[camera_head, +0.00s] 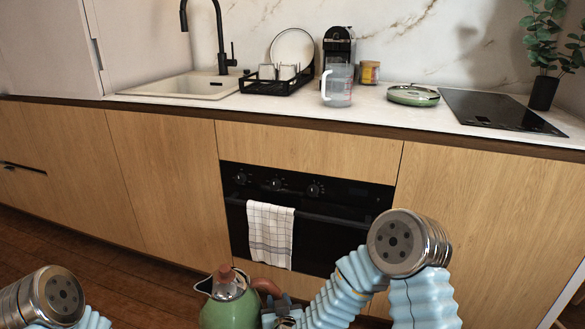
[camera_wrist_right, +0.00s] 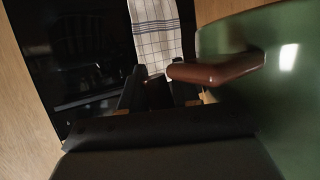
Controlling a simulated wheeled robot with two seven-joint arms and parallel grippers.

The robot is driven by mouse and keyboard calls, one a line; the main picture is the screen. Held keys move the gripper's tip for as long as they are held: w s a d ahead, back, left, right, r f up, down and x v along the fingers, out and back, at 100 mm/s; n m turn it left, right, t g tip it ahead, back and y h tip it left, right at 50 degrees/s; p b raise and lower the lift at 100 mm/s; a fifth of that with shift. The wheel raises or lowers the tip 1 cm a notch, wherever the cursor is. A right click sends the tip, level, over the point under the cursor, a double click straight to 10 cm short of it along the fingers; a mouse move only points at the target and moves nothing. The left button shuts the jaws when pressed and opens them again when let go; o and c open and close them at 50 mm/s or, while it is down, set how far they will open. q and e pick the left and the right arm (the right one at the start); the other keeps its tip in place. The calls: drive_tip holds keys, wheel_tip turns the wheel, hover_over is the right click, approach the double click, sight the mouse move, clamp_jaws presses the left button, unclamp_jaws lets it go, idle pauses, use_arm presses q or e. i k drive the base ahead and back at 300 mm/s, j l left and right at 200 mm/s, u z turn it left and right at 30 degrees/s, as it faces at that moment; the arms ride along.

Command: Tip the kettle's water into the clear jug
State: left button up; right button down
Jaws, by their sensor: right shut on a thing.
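The green kettle (camera_head: 229,311) with a brown lid knob and handle is low in front of the oven, at the bottom edge of the head view, roughly upright. My right gripper (camera_wrist_right: 168,88) is shut on its brown handle (camera_wrist_right: 222,73); the kettle's green body (camera_wrist_right: 290,100) fills the right of the wrist view. The clear jug (camera_head: 338,88) stands upright on the counter near its front edge, well above and beyond the kettle. The water inside the kettle is hidden. My left arm shows at the lower left, but its gripper is out of view.
The white counter (camera_head: 385,112) carries a black dish rack (camera_head: 275,84) left of the jug, a coffee machine (camera_head: 338,45) behind it, and a green lidded dish (camera_head: 413,95) and black hob (camera_head: 500,110) to the right. A towel (camera_head: 270,235) hangs on the oven (camera_head: 335,212).

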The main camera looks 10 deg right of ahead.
sight(338, 79)
drive_tip(key=i+l+u, duration=0.1)
drive_tip(key=l+u, duration=0.6)
drive_tip(key=l, duration=0.25)
